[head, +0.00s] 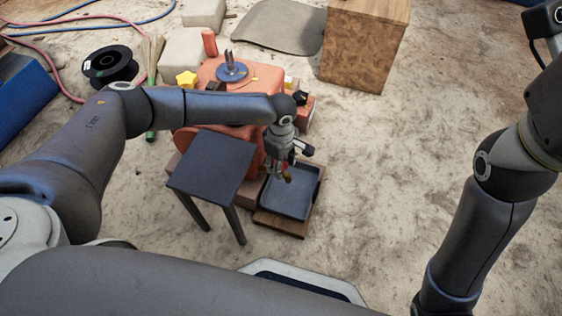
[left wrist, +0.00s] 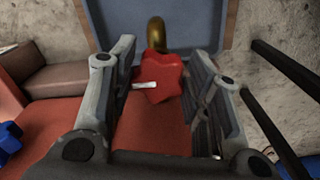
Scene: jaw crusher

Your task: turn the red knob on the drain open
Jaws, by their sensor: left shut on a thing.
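The red knob (left wrist: 163,78) shows in the left wrist view as a lobed red handle, with the brass drain spout (left wrist: 157,34) just beyond it. My left gripper (left wrist: 165,85) is shut on the knob, one finger on each side of it. The knob is mostly hidden there by the gripper. My right arm comes in at the right, but its gripper is out of view.
A small dark table (head: 212,160) stands close to the left of my left gripper. A wooden block (head: 365,50), a black cable reel (head: 108,66) and hoses lie farther back. The floor to the right is clear.

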